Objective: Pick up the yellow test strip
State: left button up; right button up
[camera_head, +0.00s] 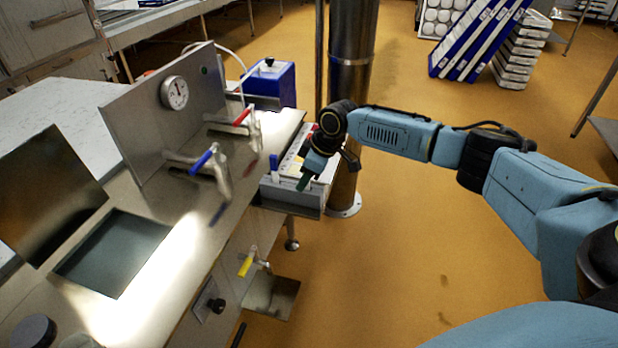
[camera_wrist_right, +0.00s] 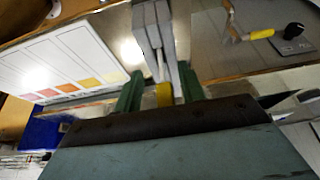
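My right gripper (camera_head: 304,181) is over the grey tray (camera_head: 290,199) at the counter's end. In the right wrist view its two green fingers (camera_wrist_right: 160,92) are apart. A small yellow piece (camera_wrist_right: 164,95), which looks like the yellow test strip, shows between them with a gap on both sides. How deep it lies between the fingers is unclear. A grey upright piece (camera_wrist_right: 150,35) stands just beyond it. In the head view the strip cannot be made out, as my wrist covers part of the tray. My left gripper is out of view.
A white colour chart (camera_wrist_right: 62,65) with coloured squares lies beside the fingers. A valve with a yellow handle (camera_head: 246,264) is below the counter. Taps with blue (camera_head: 203,160) and red (camera_head: 242,116) handles stand left of the tray. A steel column (camera_head: 352,60) rises close behind my wrist.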

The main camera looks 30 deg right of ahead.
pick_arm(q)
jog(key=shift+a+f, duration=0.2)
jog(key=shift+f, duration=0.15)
pick_arm(e)
jog(key=shift+f, duration=0.35)
grip_shut()
